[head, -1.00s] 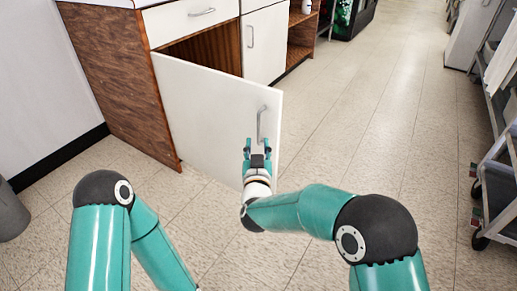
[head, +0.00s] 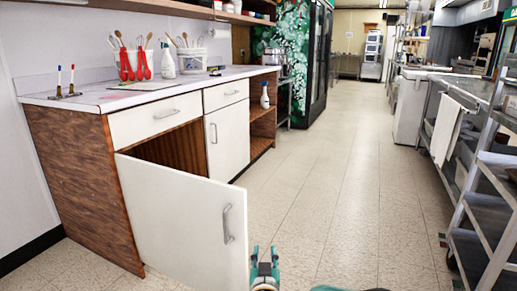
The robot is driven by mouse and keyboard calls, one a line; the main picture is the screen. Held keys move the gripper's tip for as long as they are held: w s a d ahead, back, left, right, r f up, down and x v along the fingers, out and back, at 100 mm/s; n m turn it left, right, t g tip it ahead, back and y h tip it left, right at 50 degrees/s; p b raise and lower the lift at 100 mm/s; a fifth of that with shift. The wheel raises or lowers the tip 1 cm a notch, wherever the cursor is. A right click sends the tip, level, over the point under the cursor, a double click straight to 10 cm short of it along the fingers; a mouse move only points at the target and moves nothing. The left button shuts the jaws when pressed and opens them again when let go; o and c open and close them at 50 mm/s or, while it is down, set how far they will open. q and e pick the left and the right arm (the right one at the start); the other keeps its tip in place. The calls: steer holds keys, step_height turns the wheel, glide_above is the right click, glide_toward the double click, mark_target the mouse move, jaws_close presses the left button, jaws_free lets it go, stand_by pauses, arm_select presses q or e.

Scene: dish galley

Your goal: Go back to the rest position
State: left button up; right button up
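My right gripper (head: 265,258) shows at the bottom edge of the head view, its two teal fingers pointing up with a gap between them. It is open and empty, and stands just right of the open white cabinet door (head: 185,225). The door's metal handle (head: 228,224) is up and to the left of the fingers, apart from them in the picture. A small part of my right arm shows at the bottom edge. My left gripper and arm are out of view.
The counter (head: 150,88) carries red-handled utensils, a white crock (head: 192,60) and a spray bottle (head: 167,60). Another spray bottle (head: 265,95) stands on an open shelf. A metal rack (head: 490,210) stands at the right. The aisle floor (head: 340,170) between is clear.

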steer(key=s+d+f+g+h, duration=0.1)
steer(key=s+d+f+g, duration=0.15)
steer(key=d+f, duration=0.75)
steer(key=s+d+f+g+y, duration=0.1)
steer(key=s+d+f+g, duration=0.5)
steer(key=s+f, duration=0.65)
steer(key=s+a+f+m+g+y, duration=0.1)
steer(key=s+a+f+g, duration=0.15)
steer(key=s, duration=0.55)
steer(key=s+a+f+g+y, duration=0.1)
steer(key=s+g+y, duration=0.15)
steer(key=s, duration=0.55)
steer(key=s+a+f+m+g+y, duration=0.1)
steer(key=s+a+f+g, duration=0.15)
steer(key=s, duration=0.55)
step_height(320, 180, up, 38)
steer(key=d+p, duration=0.1)
steer(key=p, duration=3.7)
steer(key=shift+w, duration=0.4)
steer(key=shift+d, duration=0.1)
